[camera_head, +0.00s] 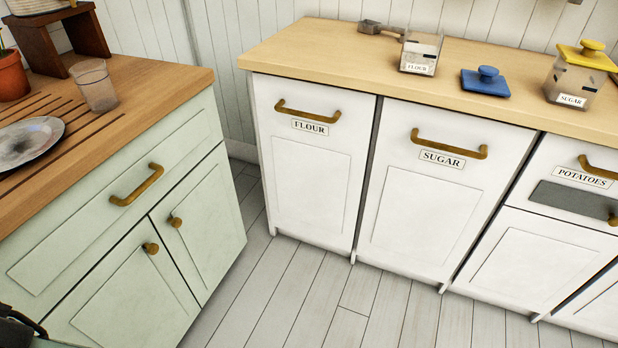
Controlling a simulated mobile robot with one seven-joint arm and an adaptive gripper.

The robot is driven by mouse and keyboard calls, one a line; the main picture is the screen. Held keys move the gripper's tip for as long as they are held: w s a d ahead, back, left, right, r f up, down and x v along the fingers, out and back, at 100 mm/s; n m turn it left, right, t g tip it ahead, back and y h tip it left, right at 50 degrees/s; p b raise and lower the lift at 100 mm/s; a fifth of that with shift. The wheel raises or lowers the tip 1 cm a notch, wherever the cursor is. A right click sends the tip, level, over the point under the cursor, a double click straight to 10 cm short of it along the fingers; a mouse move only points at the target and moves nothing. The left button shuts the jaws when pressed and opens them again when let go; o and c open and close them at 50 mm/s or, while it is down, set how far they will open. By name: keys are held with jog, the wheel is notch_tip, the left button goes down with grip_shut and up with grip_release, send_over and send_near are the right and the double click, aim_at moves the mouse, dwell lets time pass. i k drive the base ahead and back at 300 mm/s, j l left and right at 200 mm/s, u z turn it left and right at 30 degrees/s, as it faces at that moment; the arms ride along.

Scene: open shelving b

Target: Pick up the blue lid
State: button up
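The blue lid (485,82) lies flat on the light wooden counter (330,55), with its round knob facing up. It is between the clear jar labelled FLOUR (420,54) and the clear jar labelled SUGAR (573,84), apart from both. The flour jar is uncovered. The sugar jar has a yellow lid (588,54) on top. My gripper cannot be made out in this view; only a dark part shows at the bottom left corner, too cut off to identify.
A grey scoop (382,28) lies behind the flour jar. White cabinets (425,190) stand under the counter. A green cabinet (130,220) at the left bears a glass (96,86), a plate (30,142) and a plant pot (11,76). The plank floor (300,290) between is clear.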

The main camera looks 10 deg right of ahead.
aim_at(488, 80)
jog(key=l+z, duration=0.15)
jog(key=z, duration=1.05)
